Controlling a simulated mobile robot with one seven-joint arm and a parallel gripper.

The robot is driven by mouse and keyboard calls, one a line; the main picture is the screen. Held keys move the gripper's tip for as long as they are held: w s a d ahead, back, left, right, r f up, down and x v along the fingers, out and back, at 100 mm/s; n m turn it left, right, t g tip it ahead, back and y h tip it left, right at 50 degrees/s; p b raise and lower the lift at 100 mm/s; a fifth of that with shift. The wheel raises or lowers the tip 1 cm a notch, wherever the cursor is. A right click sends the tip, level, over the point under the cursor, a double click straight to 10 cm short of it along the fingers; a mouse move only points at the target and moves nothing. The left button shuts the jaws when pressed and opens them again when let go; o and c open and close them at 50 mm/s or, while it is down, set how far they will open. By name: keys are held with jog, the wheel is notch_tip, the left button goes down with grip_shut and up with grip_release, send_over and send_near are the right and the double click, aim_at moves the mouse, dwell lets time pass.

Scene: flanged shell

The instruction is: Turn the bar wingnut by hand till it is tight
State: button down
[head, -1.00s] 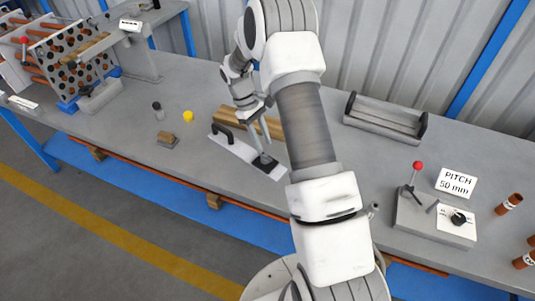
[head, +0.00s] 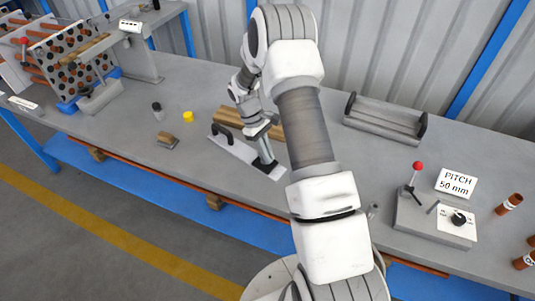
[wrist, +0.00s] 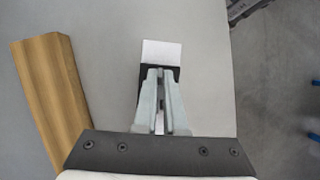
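I cannot make out a bar wingnut for certain in either view. My gripper (head: 266,158) is low over the table, at the right end of a pale plate (head: 238,150). The plate has a black handle at its left end and a dark block (head: 265,168) at its right end. In the wrist view, the two grey fingers (wrist: 160,76) point at the dark block (wrist: 145,76), close together with a narrow gap. A white end of the plate (wrist: 162,52) shows beyond them. Whether they grip the block is hidden.
Wooden bars (head: 230,117) lie behind the plate. A yellow cap (head: 188,116) and a small wood-topped block (head: 166,139) are left. A rack of tubes (head: 75,60) stands far left. A grey tray (head: 385,118) and a red-knobbed fixture (head: 430,215) are right.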

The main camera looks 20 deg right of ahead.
jog(key=shift+w+a+m, duration=0.1)
jog(key=shift+m, duration=0.2)
jog(key=m+y+b, duration=0.1)
jog(key=m, duration=0.3)
jog(key=shift+a+y, duration=0.15)
jog(key=shift+y, duration=0.25)
jog(key=m+y, duration=0.1)
jog(key=m, duration=0.2)
jog(key=m+y, duration=0.1)
jog(key=m, duration=0.2)
jog(key=shift+a+b, duration=0.2)
jog(key=shift+b, duration=0.15)
jog(key=c, duration=1)
grip_release()
jog(key=p+v, duration=0.1)
jog(key=v, duration=1.6)
jog(key=shift+w+d+r, duration=0.1)
jog(key=shift+d+r, duration=0.05)
jog(key=shift+d, duration=0.05)
